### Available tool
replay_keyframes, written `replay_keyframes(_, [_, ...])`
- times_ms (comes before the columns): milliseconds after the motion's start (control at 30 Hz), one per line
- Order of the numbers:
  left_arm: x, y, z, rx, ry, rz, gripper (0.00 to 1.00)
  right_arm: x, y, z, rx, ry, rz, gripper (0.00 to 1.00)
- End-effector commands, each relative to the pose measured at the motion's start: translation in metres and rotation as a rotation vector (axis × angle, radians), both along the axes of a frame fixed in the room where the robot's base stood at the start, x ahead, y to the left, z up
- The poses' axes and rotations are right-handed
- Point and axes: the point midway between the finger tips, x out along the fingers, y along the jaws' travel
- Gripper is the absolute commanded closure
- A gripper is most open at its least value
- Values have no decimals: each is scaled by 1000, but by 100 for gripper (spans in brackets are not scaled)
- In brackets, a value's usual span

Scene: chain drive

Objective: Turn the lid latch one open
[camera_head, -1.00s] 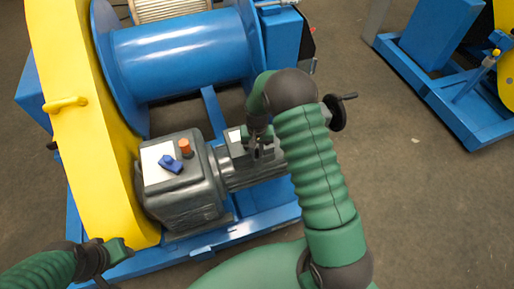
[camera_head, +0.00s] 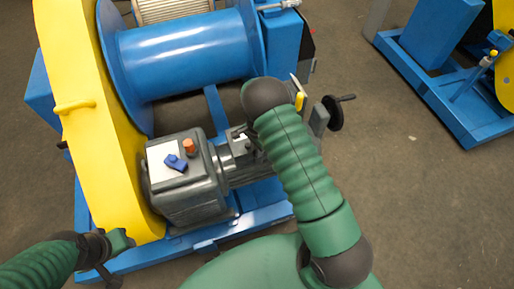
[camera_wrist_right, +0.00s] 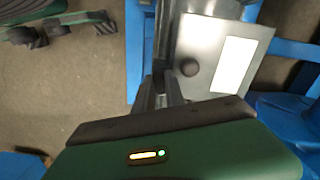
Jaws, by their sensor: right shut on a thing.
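My right gripper (camera_head: 243,137) is at the grey motor's small terminal box, mostly hidden behind my right arm in the head view. In the right wrist view its two dark fingers (camera_wrist_right: 163,88) are close together at the left edge of the grey box lid (camera_wrist_right: 203,84). They are shut on a small part there, which looks like the lid latch; the fingers hide most of it. A dark round knob (camera_wrist_right: 188,67) and a white label (camera_wrist_right: 235,64) are on the lid. My left gripper (camera_head: 122,242) is at the lower left, away from the box; its jaws do not show clearly.
The grey gearbox (camera_head: 190,203) carries a blue part (camera_head: 175,162) and an orange cap (camera_head: 189,145). The yellow guard (camera_head: 85,120) stands left, the blue drum (camera_head: 185,50) behind. A black handwheel (camera_head: 333,113) is right of my arm. Open floor lies further right.

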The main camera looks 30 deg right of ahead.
Motion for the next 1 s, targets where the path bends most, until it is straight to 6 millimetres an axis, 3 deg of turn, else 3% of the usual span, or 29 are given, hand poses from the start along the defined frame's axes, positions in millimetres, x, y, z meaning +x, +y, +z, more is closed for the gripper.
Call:
replay_keyframes(433, [0,0,12,0,0,0,62,4,0,2,-1,-6,-283,100])
replay_keyframes(1000, [0,0,14,0,0,0,62,6,0,2,-1,-9,-350,100])
